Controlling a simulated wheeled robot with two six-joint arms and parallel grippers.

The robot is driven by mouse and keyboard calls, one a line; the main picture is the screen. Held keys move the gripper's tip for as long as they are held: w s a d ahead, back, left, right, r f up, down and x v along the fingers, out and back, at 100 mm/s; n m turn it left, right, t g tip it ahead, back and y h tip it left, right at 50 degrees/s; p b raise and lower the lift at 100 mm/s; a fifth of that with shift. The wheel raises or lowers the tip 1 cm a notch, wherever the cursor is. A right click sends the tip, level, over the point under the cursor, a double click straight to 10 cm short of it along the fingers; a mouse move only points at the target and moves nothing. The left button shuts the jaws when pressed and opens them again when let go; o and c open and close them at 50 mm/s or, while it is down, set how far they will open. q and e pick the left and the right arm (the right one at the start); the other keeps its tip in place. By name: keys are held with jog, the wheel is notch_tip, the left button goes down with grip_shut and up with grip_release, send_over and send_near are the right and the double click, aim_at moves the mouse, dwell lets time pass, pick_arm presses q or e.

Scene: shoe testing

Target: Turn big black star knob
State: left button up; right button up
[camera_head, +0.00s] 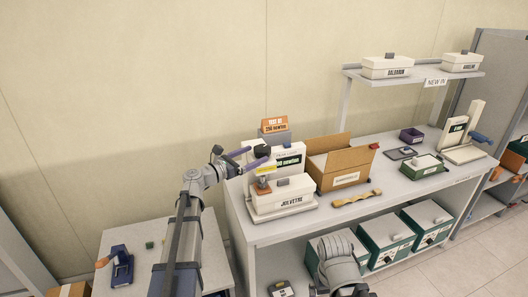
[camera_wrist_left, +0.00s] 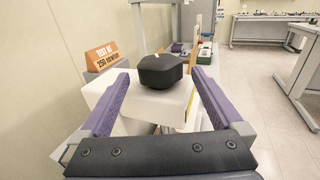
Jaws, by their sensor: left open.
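The big black knob (camera_wrist_left: 160,69) sits on top of a white machine (camera_wrist_left: 130,108) in the left wrist view. It has a faceted, lobed outline. In the head view the black knob (camera_head: 262,150) is small, at the top of the test machine on the left end of the bench. My left gripper (camera_wrist_left: 160,76) is open, with purple fingers on either side of the knob and gaps between. In the head view my left gripper (camera_head: 253,159) is at the machine, partly covering it. My right arm shows at the bottom, but its gripper is not visible.
An orange sign (camera_head: 274,125) stands behind the machine. A wooden-coloured tool (camera_head: 357,198) lies near the bench's front edge. A shelf (camera_head: 413,78) rises at the back.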

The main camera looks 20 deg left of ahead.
aim_at(263, 151)
pick_arm(q)
jog(key=shift+x, duration=2.35)
